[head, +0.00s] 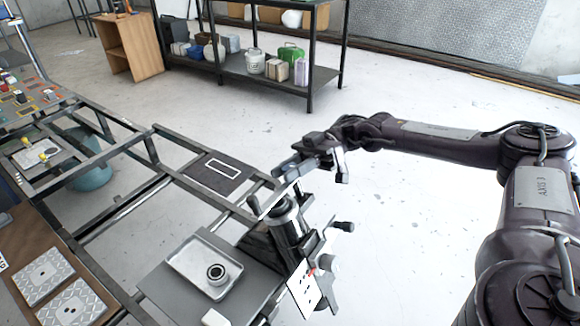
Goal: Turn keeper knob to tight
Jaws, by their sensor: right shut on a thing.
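My right gripper (314,162) is above the clamp stand at the table's right end, its arm reaching in from the right. The exact contact is too small to see. A dark round knob or cap (283,202) sits on top of the cylinder, partly hidden by the bar. Another black knob (345,226) sticks out to the right of the stand. I cannot tell which one is the keeper knob. My left gripper is not in view.
A grey tray (192,262) with a dark-and-silver ring (217,273) lies left of the stand. A white plate with black marks (303,290) hangs at the front. Open frame rails (130,205) run left. Shelving (265,75) stands behind; the floor between is clear.

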